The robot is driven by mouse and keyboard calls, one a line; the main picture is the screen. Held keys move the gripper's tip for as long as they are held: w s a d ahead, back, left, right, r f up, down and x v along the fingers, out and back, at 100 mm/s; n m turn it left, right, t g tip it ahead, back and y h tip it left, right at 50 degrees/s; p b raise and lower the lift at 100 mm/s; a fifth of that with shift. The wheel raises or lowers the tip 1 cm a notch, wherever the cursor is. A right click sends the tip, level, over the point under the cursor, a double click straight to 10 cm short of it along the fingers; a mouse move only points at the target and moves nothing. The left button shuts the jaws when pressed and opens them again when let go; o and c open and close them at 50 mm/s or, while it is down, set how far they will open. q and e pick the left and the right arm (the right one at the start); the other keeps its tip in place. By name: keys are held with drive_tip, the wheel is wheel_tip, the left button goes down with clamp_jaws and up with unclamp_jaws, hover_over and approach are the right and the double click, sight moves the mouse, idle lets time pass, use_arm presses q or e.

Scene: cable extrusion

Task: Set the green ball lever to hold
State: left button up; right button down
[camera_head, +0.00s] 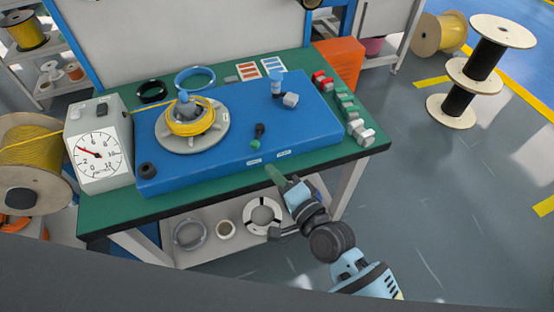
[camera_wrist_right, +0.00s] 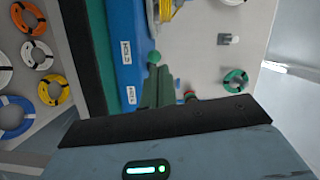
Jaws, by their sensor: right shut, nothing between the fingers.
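The green ball lever (camera_head: 255,144) stands on the front part of the blue machine top (camera_head: 205,172), its green ball on a dark stem towards the front edge. Two small white labels, left (camera_head: 254,161) and right (camera_head: 284,155), sit on the edge in front of it; I cannot read them surely. The green ball also shows in the right wrist view (camera_wrist_right: 154,57), just beyond the fingertips. My right gripper (camera_head: 271,171) has green fingers, shut and empty, at the table's front edge by the labels, apart from the ball. It shows in the right wrist view (camera_wrist_right: 157,72). My left gripper is not in view.
A turntable (camera_head: 160,139) with a yellow cable coil (camera_head: 190,128) stands left of the lever. A blue-capped post (camera_head: 277,85) stands behind it to the right. A dial gauge (camera_head: 100,155) is at far left. Green and grey blocks (camera_head: 345,103) line the right edge.

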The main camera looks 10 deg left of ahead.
drive_tip(key=s, duration=0.4)
drive_tip(key=shift+s+d+r, duration=0.1)
drive_tip(key=shift+s+d, duration=0.1)
drive_tip(key=shift+s, duration=0.15)
idle(0.4)
